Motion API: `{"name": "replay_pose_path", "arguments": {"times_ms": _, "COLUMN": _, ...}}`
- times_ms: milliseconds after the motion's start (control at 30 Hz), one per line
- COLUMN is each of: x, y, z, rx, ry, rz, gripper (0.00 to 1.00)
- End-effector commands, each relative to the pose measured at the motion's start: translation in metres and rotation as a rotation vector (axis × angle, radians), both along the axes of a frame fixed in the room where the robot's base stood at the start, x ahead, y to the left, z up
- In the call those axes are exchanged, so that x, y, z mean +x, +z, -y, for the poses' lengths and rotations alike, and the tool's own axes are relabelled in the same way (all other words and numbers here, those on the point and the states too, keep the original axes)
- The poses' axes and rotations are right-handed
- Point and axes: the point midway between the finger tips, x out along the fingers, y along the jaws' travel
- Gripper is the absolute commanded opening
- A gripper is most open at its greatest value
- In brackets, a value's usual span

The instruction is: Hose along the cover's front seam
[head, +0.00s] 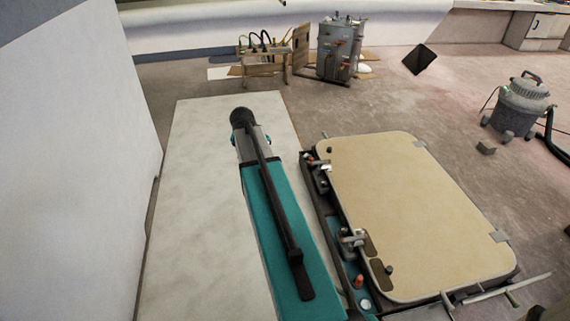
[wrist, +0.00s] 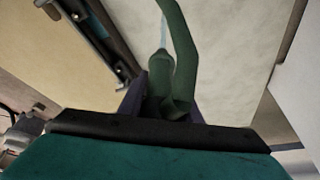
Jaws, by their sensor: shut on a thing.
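The cover is a beige panel with rounded corners (head: 420,210) on a dark frame at the right in the head view. Metal latches sit along its left edge. In the wrist view part of a beige panel (wrist: 55,60) with a dark edge and a latch shows at upper left. My gripper (wrist: 165,103) is shut on the green hose nozzle (wrist: 160,75), whose hose curves up beside it. A thin pale blue line (wrist: 163,30) runs from the nozzle tip and looks like a water jet. Where it lands is out of view.
A pale board (head: 195,200) lies left of the cover, beside a white wall (head: 80,150). A grey vacuum (head: 520,105) stands at right. A metal tank (head: 338,50) and a wooden stand (head: 265,68) are at the back. Floor between them is open.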

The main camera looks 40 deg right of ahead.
Motion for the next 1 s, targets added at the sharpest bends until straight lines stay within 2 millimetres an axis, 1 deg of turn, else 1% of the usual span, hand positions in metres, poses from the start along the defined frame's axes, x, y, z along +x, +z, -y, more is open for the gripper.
{"name": "replay_pose_path", "arguments": {"times_ms": 33, "x": 0.01, "y": 0.009, "z": -0.019, "rx": 0.0, "ry": 0.052, "rz": 0.003, "gripper": 0.05}}
{"name": "replay_pose_path", "arguments": {"times_ms": 167, "x": 0.031, "y": 0.028, "z": -0.061, "rx": -0.001, "ry": 0.179, "rz": 0.004, "gripper": 0.05}}
{"name": "replay_pose_path", "arguments": {"times_ms": 200, "x": 0.037, "y": 0.034, "z": -0.074, "rx": 0.0, "ry": 0.217, "rz": 0.004, "gripper": 0.05}}
{"name": "replay_pose_path", "arguments": {"times_ms": 367, "x": 0.057, "y": 0.056, "z": -0.129, "rx": -0.001, "ry": 0.375, "rz": 0.004, "gripper": 0.05}}
{"name": "replay_pose_path", "arguments": {"times_ms": 500, "x": 0.07, "y": 0.076, "z": -0.178, "rx": 0.0, "ry": 0.514, "rz": 0.003, "gripper": 0.05}}
{"name": "replay_pose_path", "arguments": {"times_ms": 567, "x": 0.074, "y": 0.085, "z": -0.199, "rx": -0.001, "ry": 0.574, "rz": 0.003, "gripper": 0.05}}
{"name": "replay_pose_path", "arguments": {"times_ms": 600, "x": 0.077, "y": 0.091, "z": -0.213, "rx": -0.002, "ry": 0.615, "rz": 0.004, "gripper": 0.05}}
{"name": "replay_pose_path", "arguments": {"times_ms": 667, "x": 0.08, "y": 0.099, "z": -0.235, "rx": 0.0, "ry": 0.675, "rz": 0.003, "gripper": 0.05}}
{"name": "replay_pose_path", "arguments": {"times_ms": 800, "x": 0.085, "y": 0.118, "z": -0.285, "rx": 0.0, "ry": 0.815, "rz": 0.003, "gripper": 0.05}}
{"name": "replay_pose_path", "arguments": {"times_ms": 867, "x": 0.085, "y": 0.127, "z": -0.306, "rx": -0.001, "ry": 0.872, "rz": 0.003, "gripper": 0.05}}
{"name": "replay_pose_path", "arguments": {"times_ms": 900, "x": 0.086, "y": 0.131, "z": -0.319, "rx": -0.001, "ry": 0.909, "rz": 0.004, "gripper": 0.05}}
{"name": "replay_pose_path", "arguments": {"times_ms": 1000, "x": 0.085, "y": 0.141, "z": -0.345, "rx": -0.001, "ry": 0.986, "rz": 0.002, "gripper": 0.05}}
